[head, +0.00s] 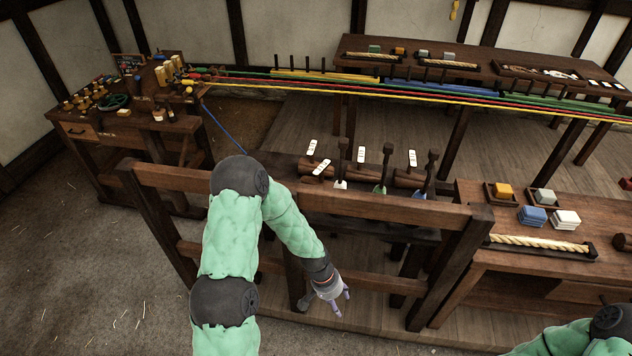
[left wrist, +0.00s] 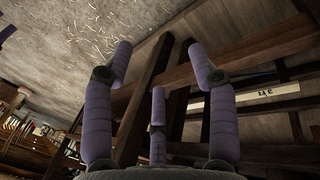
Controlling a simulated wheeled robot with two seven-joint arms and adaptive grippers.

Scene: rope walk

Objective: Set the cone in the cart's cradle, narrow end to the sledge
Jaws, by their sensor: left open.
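My left gripper (head: 333,297) hangs low in front of the dark wooden rail frame, its purple fingers pointing down. In the left wrist view its fingers (left wrist: 160,62) are spread and hold nothing; wooden beams lie beyond them. Brown rounded wooden pieces (head: 407,178) lie behind the rail near white tags, partly hidden by posts. I cannot tell whether one is the cone. A dark rounded wooden piece (head: 622,242) is cut off at the right edge; its shape is unclear. I cannot make out the cart's cradle or the sledge for certain. My right gripper is out of view.
The rail frame (head: 390,208) stands close to my left arm. A bench (head: 540,262) at right carries a rope length (head: 540,243) and small coloured blocks. Coloured strands (head: 420,95) stretch across the back from a cluttered table (head: 190,125). Floor at left is clear.

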